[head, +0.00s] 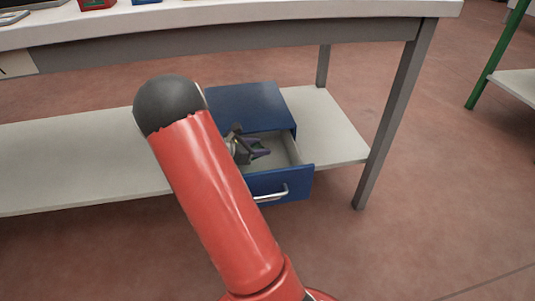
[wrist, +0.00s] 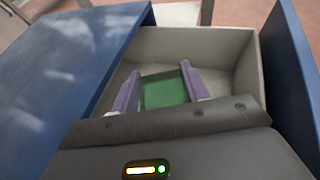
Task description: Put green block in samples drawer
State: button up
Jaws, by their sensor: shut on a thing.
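The blue drawer unit (head: 250,105) stands on the lower shelf of the bench, with its drawer (head: 282,181) pulled open. In the wrist view, the open drawer (wrist: 240,50) shows pale inner walls and a blue front at the right. My gripper (wrist: 158,82) is shut on the green block (wrist: 163,91), with a purple finger on each side of it. The block is over or inside the drawer; I cannot tell whether it touches the floor. In the head view my gripper (head: 260,147) is at the drawer opening, partly behind my red arm, and the block is not visible there.
The bench top (head: 300,10) overhangs the lower shelf (head: 80,165). A bench leg (head: 395,115) stands to the right of the drawer unit. A red object (head: 97,4) and a blue object (head: 146,1) sit on the bench top.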

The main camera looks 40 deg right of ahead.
notch_tip(320, 180, down, 3)
jog(key=shift+d+r, duration=0.1)
jog(key=shift+r, duration=0.05)
jog(key=x, duration=0.4)
jog(key=shift+d+r, duration=0.15)
jog(key=shift+r, duration=0.25)
jog(key=shift+f, duration=0.25)
jog(key=shift+f+b, duration=0.3)
jog(key=shift+b, duration=0.35)
jog(key=shift+f+b, duration=0.35)
jog(key=shift+b, duration=0.2)
jog(key=o, duration=1)
jog(key=shift+o, duration=0.2)
jog(key=shift+r, duration=0.2)
